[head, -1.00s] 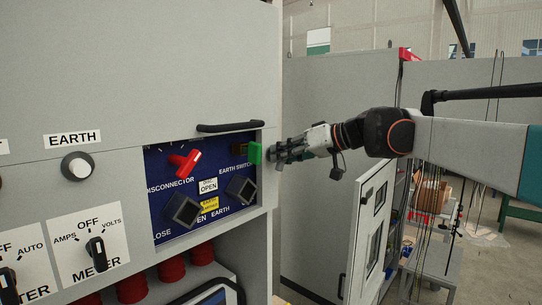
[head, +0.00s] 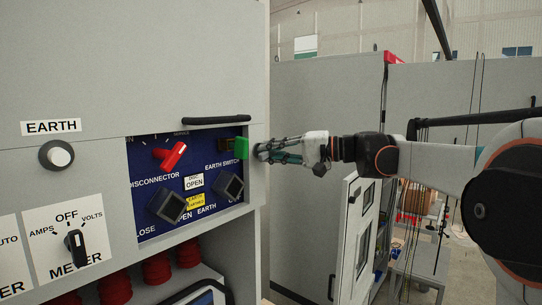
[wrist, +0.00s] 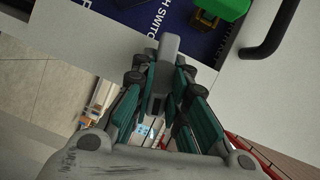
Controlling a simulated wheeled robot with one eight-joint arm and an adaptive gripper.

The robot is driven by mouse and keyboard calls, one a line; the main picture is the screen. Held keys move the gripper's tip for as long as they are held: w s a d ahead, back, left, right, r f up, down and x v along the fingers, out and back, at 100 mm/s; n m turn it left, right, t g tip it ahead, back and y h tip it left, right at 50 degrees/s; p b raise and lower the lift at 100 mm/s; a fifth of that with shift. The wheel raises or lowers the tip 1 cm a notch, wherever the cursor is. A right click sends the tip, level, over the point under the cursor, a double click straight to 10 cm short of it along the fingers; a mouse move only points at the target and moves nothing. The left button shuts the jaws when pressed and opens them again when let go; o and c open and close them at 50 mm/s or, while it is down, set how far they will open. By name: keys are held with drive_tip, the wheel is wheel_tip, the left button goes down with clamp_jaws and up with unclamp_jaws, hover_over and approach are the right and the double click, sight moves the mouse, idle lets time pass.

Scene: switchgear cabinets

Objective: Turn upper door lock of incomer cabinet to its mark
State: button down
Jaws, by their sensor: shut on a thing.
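My gripper (head: 266,152) is at the right edge of the grey cabinet front, just right of the green handle (head: 241,147). In the wrist view my gripper's teal-padded fingers (wrist: 165,72) close around a small grey lock piece (wrist: 168,45), which I take as the upper door lock. It stands against the pale cabinet front beside the blue panel (head: 188,190). The fingers hide most of the lock, and I cannot read its angle. I see no lock mark in these views. The green handle also shows in the wrist view (wrist: 226,8).
The blue panel carries a red disconnector handle (head: 171,156) and two dark square sockets. A black bar handle (head: 216,120) runs above it and also shows in the wrist view (wrist: 272,32). An open white door (head: 357,235) stands below my arm.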

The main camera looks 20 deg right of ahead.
drive_tip(key=shift+f+m+t+y+b, duration=0.15)
drive_tip(key=shift+m+t+y+b, duration=0.25)
drive_tip(key=shift+m, duration=0.7)
drive_tip(key=c, duration=1.6)
unclamp_jaws()
drive_tip(key=shift+o, duration=0.2)
drive_tip(key=v, duration=1.2)
drive_tip(key=shift+w, duration=0.15)
drive_tip(key=shift+d, duration=0.1)
